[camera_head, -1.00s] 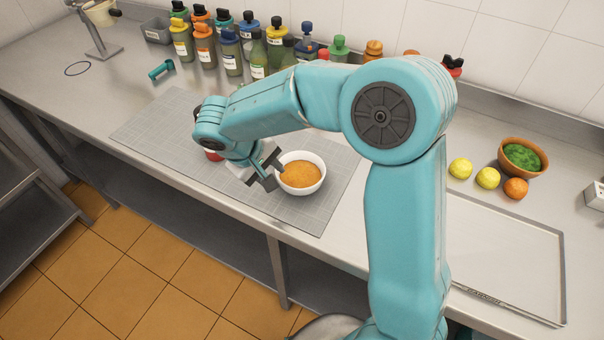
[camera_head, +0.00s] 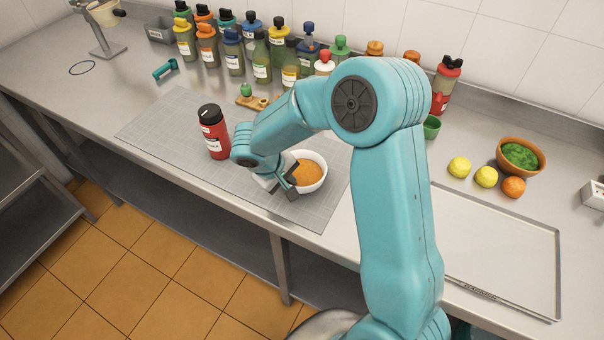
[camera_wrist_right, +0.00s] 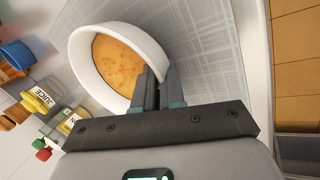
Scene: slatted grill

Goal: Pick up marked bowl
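A white bowl (camera_head: 315,184) filled with orange food (camera_head: 306,172) stands upright on the grey gridded mat (camera_head: 170,112). In the right wrist view the bowl (camera_wrist_right: 84,72) is at the upper left. My right gripper (camera_head: 290,181) is at its near left side in the head view. In the wrist view its fingers (camera_wrist_right: 158,92) are close together, one inside the rim and one outside, shut on the bowl's wall. The bowl still appears to rest on the mat. My gripper hides its left edge. My left gripper is not in view.
A red bottle (camera_head: 214,133) with a black cap stands on the mat, left of my arm. Several bottles (camera_head: 233,52) line the back wall. A metal tray (camera_head: 552,290), lemons (camera_head: 459,168), an orange fruit (camera_head: 513,187) and a brown bowl (camera_head: 536,171) of greens are at right.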

